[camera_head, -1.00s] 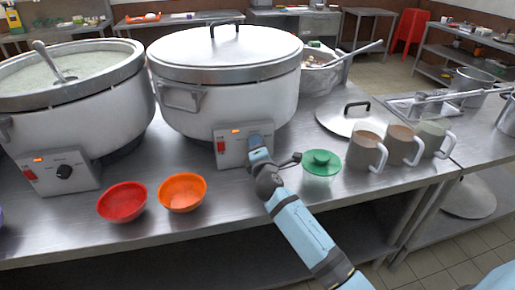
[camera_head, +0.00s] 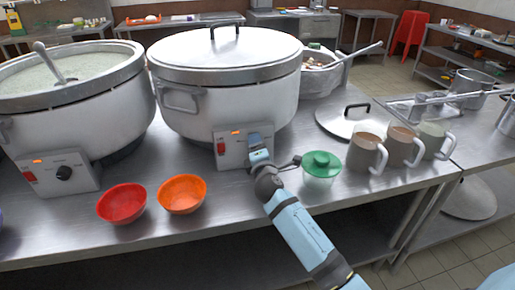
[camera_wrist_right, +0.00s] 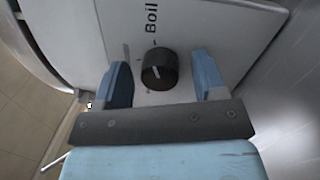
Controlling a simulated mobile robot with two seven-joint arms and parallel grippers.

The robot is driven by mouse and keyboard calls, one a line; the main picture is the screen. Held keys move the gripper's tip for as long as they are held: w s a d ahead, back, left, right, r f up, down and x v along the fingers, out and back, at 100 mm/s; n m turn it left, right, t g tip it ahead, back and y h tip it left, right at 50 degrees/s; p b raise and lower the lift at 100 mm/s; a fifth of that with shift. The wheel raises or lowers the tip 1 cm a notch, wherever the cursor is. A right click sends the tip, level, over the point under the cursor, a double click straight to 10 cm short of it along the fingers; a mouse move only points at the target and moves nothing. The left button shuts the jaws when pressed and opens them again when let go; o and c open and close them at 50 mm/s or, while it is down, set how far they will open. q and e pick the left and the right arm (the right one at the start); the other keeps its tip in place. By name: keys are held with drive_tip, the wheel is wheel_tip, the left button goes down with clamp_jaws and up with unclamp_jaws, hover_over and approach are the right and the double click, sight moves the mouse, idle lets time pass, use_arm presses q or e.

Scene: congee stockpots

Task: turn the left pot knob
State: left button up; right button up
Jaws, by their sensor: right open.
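The left pot (camera_head: 70,115) is open and filled with pale congee, with a ladle in it. Its black knob (camera_head: 64,172) is on the control box at its front, with nothing touching it. The other pot (camera_head: 225,95) has its lid on. My right gripper (camera_head: 258,148) is at that lidded pot's control box (camera_head: 230,147) and hides its knob in the head view. In the right wrist view, this black knob (camera_wrist_right: 158,70) sits between the open fingers (camera_wrist_right: 164,80), with gaps on both sides. Its white mark points towards the upper left, below the word "Boil". My left gripper is out of view.
A red bowl (camera_head: 122,204) and an orange bowl (camera_head: 182,194) stand at the counter's front. Several mugs (camera_head: 364,153) and a loose lid (camera_head: 352,119) are to the right.

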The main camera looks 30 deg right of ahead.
drive_tip(key=v, duration=1.3)
drive_tip(key=shift+s+a, duration=0.15)
drive_tip(key=shift+s, duration=0.25)
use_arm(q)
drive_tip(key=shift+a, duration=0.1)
use_arm(e)
drive_tip(key=shift+f, duration=0.1)
